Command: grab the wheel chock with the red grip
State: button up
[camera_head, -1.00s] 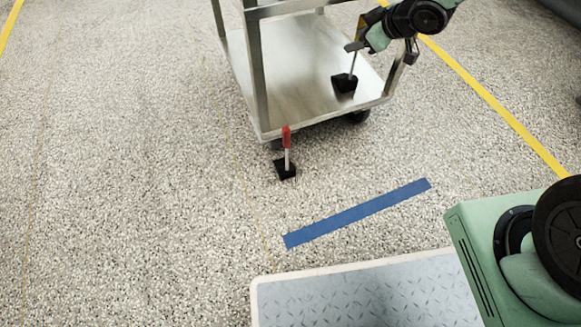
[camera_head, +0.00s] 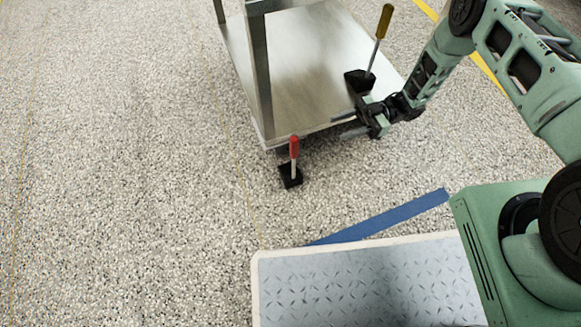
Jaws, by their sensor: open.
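The wheel chock with the red grip (camera_head: 291,177) stands on the speckled floor by the near left corner of the metal cart. It has a black block base and a red upright handle. A second chock with a yellow grip (camera_head: 361,80) rests on the cart's lower deck. My gripper (camera_head: 345,125) is open and empty at the near edge of the cart, below the yellow-grip chock. It is to the right of and above the red-grip chock in the picture, its fingers pointing left, apart from that chock.
The metal cart (camera_head: 300,75) has an upright post at its left. Blue tape (camera_head: 390,217) lies on the floor to the right of the red-grip chock. A pale tread-plate platform (camera_head: 340,285) is in the foreground. The floor at left is clear.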

jog(key=b+x, duration=0.7)
jog(key=x, duration=0.9)
jog(key=shift+s+a+f, duration=0.15)
jog(key=shift+s+a, duration=0.1)
jog(key=shift+s, duration=0.25)
grip_shut()
dwell(0.6)
